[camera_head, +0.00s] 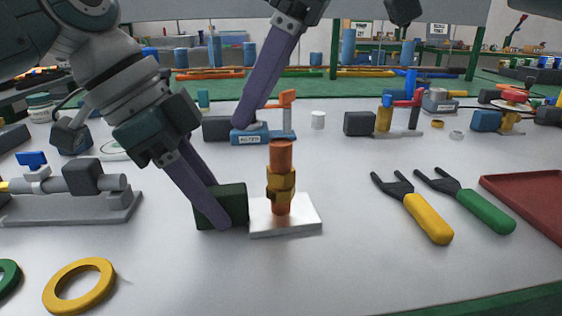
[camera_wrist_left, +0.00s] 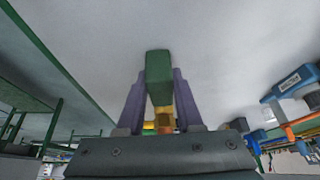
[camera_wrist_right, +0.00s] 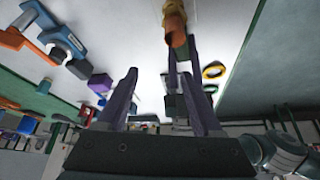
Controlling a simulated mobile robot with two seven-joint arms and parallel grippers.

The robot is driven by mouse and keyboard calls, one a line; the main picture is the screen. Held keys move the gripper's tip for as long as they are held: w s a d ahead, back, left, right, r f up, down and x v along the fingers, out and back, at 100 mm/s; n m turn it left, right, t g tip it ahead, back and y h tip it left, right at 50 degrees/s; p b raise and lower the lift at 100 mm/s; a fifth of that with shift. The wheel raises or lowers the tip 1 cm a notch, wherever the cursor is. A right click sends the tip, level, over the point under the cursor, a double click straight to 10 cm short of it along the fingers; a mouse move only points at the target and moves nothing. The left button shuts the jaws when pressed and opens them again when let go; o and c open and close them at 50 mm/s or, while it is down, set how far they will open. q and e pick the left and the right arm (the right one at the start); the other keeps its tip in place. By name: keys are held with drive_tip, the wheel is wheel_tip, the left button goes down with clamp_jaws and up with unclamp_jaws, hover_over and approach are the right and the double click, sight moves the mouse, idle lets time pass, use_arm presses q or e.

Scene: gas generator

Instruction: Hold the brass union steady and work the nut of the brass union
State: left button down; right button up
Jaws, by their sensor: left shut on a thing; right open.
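The brass union (camera_head: 281,188) stands upright on a white plate (camera_head: 300,226), with copper-coloured pipe above and below its hex nut. A dark green block (camera_head: 235,203) sits against the plate's left side. My left gripper (camera_head: 214,207) is shut on this block; the left wrist view shows the block (camera_wrist_left: 159,78) between the fingers and the union (camera_wrist_left: 164,122) partly hidden behind. My right gripper (camera_head: 240,122) hangs above and behind the union, apart from it. In the right wrist view it is open (camera_wrist_right: 157,78) and empty, with the union (camera_wrist_right: 176,28) beyond its fingertips.
Yellow-handled (camera_head: 428,218) and green-handled (camera_head: 485,210) wrenches lie right of the plate, before a red tray (camera_head: 530,198). A valve assembly (camera_head: 70,190) and yellow ring (camera_head: 80,287) are at left. A blue fixture (camera_head: 250,135) stands behind. Table space between plate and wrenches is clear.

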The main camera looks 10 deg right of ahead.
sight(281, 141)
drive_tip(key=n+h, duration=0.1)
drive_tip(key=n, duration=0.2)
drive_tip(key=s+r+n+g+h, duration=0.1)
drive_tip(key=n+h, duration=0.1)
drive_tip(key=n, duration=0.1)
drive_tip(key=s+d+n+h, duration=0.1)
drive_tip(key=n, duration=0.2)
drive_tip(key=shift+s+r+h, duration=0.1)
drive_tip(key=shift+r+h, duration=0.15)
drive_tip(key=shift+h, duration=0.05)
drive_tip(key=shift+d+r+n+h, duration=0.2)
drive_tip(key=shift+d+n+h, duration=0.1)
drive_tip(key=shift+d+n, duration=0.25)
drive_tip(key=shift+f, duration=4.4)
clamp_jaws()
